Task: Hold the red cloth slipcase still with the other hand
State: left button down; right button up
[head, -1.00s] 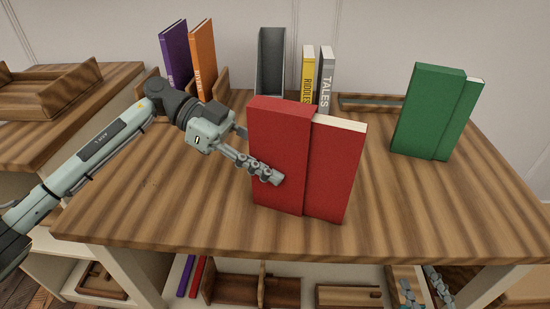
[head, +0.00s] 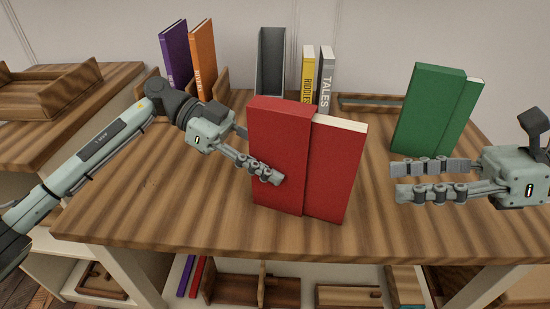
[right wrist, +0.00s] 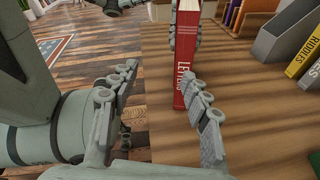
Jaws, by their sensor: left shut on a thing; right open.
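The red cloth slipcase (head: 277,155) stands upright on the wooden table. A red book (head: 334,170) with cream page tops sticks partway out of its right side; its lettered spine (right wrist: 186,75) shows in the right wrist view. My left gripper (head: 260,168) is shut on the slipcase from the left, one finger on the near face, the other mostly hidden behind. My right gripper (head: 398,181) is open and empty, to the right of the book and apart from it, fingers pointing left. In the right wrist view its fingers (right wrist: 160,78) frame the spine side.
A green slipcase with a book (head: 428,112) stands behind my right gripper. At the back are purple (head: 176,55) and orange (head: 203,60) books, a grey holder (head: 271,62), and yellow (head: 308,75) and grey (head: 326,78) books. The table front (head: 180,220) is clear.

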aim_at(333, 160)
jog(key=w+a, duration=0.2)
jog(key=a, duration=0.1)
jog(key=w+a+f+t+h, duration=0.1)
jog(key=w+a, duration=0.1)
jog(key=a, duration=0.2)
jog(key=w+a+f+n+t+h, duration=0.1)
jog(key=a, duration=0.2)
jog(key=shift+w+a+f, duration=0.15)
jog(key=shift+w, duration=0.25)
grip_shut()
dwell(0.4)
jog(key=shift+r, duration=0.25)
dwell(0.5)
